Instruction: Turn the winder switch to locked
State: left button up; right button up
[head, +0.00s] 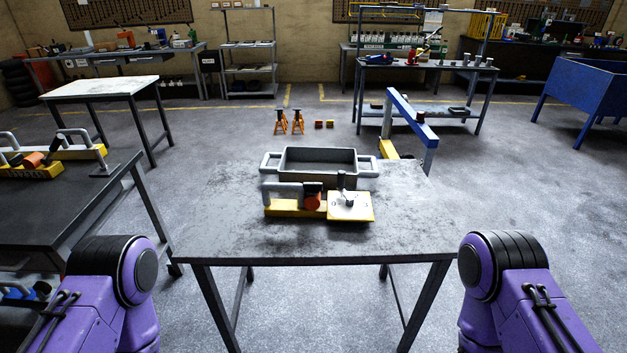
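On the grey table in front of me sits a device with a yellow base (296,209). A grey handle (284,189) and an orange round part (313,200) with a black piece are on its left side. On its right is a pale square plate (350,208) with a small dark upright lever (341,181), which looks like the switch. Its markings are too small to read, so I cannot tell which position it is in. My purple arms show at the lower left and lower right. Neither gripper is in view.
A grey open tray (318,160) with side handles stands right behind the device. The front and right of the tabletop (300,243) are clear. A dark table (70,205) at the left holds similar yellow-based parts. A blue beam (411,117) stands behind the table.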

aim_at(312, 189)
jog(key=u, duration=0.95)
jog(key=i, duration=0.45)
jog(key=z, duration=1.8)
